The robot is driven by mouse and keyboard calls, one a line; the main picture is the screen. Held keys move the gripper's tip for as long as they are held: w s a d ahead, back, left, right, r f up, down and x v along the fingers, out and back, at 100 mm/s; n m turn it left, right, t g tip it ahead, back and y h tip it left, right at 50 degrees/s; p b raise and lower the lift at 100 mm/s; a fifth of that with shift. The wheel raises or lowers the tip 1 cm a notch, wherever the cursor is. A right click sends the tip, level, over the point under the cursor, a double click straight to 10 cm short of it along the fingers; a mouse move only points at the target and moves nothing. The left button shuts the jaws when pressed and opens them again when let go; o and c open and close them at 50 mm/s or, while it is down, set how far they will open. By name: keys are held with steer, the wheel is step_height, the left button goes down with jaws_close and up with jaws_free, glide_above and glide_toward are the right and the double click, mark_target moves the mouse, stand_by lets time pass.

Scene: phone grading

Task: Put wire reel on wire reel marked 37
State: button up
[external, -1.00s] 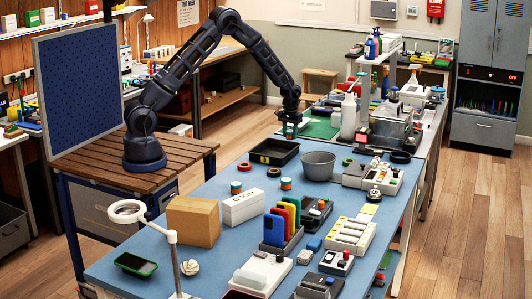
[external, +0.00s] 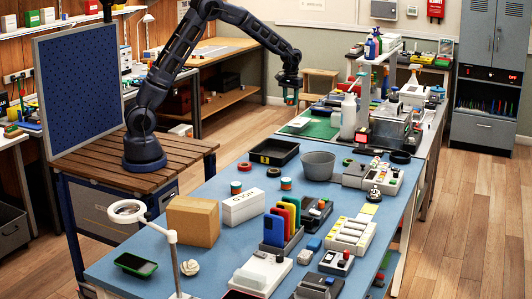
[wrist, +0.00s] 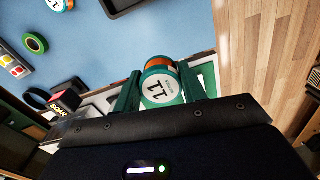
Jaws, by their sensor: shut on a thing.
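My gripper (external: 291,94) is raised in the air above the far end of the blue table, near the green mat. Two wire reels stand on the blue table in the external view: a red and green one (external: 236,188) and a teal, white and orange one (external: 286,184). Part of a teal and white reel (wrist: 60,4) shows at the top edge of the wrist view. I cannot read a 37 on any reel.
A black tray (external: 273,152) and a grey bowl (external: 318,166) stand between my gripper and the standing reels. A white box (external: 243,207) and a cardboard box (external: 193,221) are near the reels. Ring-shaped rolls (external: 244,166) lie behind them.

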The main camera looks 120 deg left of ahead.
steer(key=w+d+r+m, duration=0.2)
steer(key=w+d+m, duration=0.3)
steer(key=d, duration=0.8)
step_height(320, 180, up, 2)
steer(key=m, duration=1.4)
glide_above(235, 183)
step_height(235, 183, down, 20)
steer(key=shift+w+d+r, duration=0.15)
steer(key=o, duration=0.7)
steer(key=shift+c, duration=0.2)
steer(key=o, duration=0.3)
